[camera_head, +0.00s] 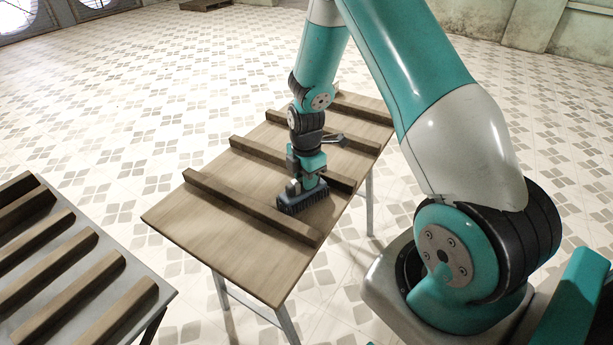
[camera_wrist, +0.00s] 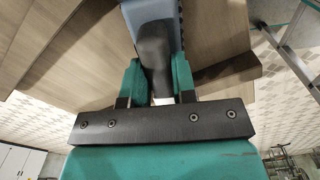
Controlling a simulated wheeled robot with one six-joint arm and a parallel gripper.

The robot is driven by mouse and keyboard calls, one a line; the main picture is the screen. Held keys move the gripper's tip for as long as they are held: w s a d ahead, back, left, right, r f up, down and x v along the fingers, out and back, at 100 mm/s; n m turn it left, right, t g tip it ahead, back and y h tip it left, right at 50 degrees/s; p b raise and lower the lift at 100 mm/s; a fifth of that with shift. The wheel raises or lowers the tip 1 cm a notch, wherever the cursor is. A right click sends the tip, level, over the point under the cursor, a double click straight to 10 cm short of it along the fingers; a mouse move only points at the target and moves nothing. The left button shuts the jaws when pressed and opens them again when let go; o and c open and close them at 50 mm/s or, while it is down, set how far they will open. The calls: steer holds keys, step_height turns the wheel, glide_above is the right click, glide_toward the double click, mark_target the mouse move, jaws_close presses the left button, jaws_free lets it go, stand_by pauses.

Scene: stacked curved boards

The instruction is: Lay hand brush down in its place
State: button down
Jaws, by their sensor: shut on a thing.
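The hand brush (camera_head: 302,198) is a dark blue block with a dark handle. In the head view it is in the slot between the two nearest rails of the wooden board table (camera_head: 190,215), close to the right-hand ends of those rails. It is level and on or just above the board; I cannot tell which. My gripper (camera_head: 308,181) points down and is shut on the brush. In the wrist view the teal fingers of my gripper (camera_wrist: 158,75) close on both sides of the brush's dark handle (camera_wrist: 153,45); its blue body (camera_wrist: 170,10) shows partly behind.
The nearest rail (camera_head: 245,205) runs along the brush's near side, and another rail (camera_head: 260,150) lies beyond it. A second ribbed rack (camera_head: 150,270) stands at the lower left. The tiled floor (camera_head: 150,100) is open around both.

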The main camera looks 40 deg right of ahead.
steer(key=shift+f, duration=0.2)
steer(key=c, duration=0.8)
jaws_free()
steer(key=shift+c, duration=0.2)
step_height(320, 180, up, 18)
steer(key=b, duration=0.1)
steer(key=shift+f, duration=0.25)
steer(key=s+a+r+m+y, duration=0.1)
steer(key=s+a+r+m, duration=0.25)
steer(key=a, duration=0.35)
steer(key=s+a+r+m+y, duration=0.1)
steer(key=s+a+r+m, duration=0.15)
steer(key=s+a, duration=0.35)
steer(key=s+a+r+m+y, duration=0.2)
steer(key=s+a+r+m, duration=0.1)
steer(key=s+a, duration=0.7)
steer(key=s+m, duration=0.1)
steer(key=s, duration=0.1)
steer(key=shift+s+m, duration=0.3)
steer(key=shift+s, duration=0.05)
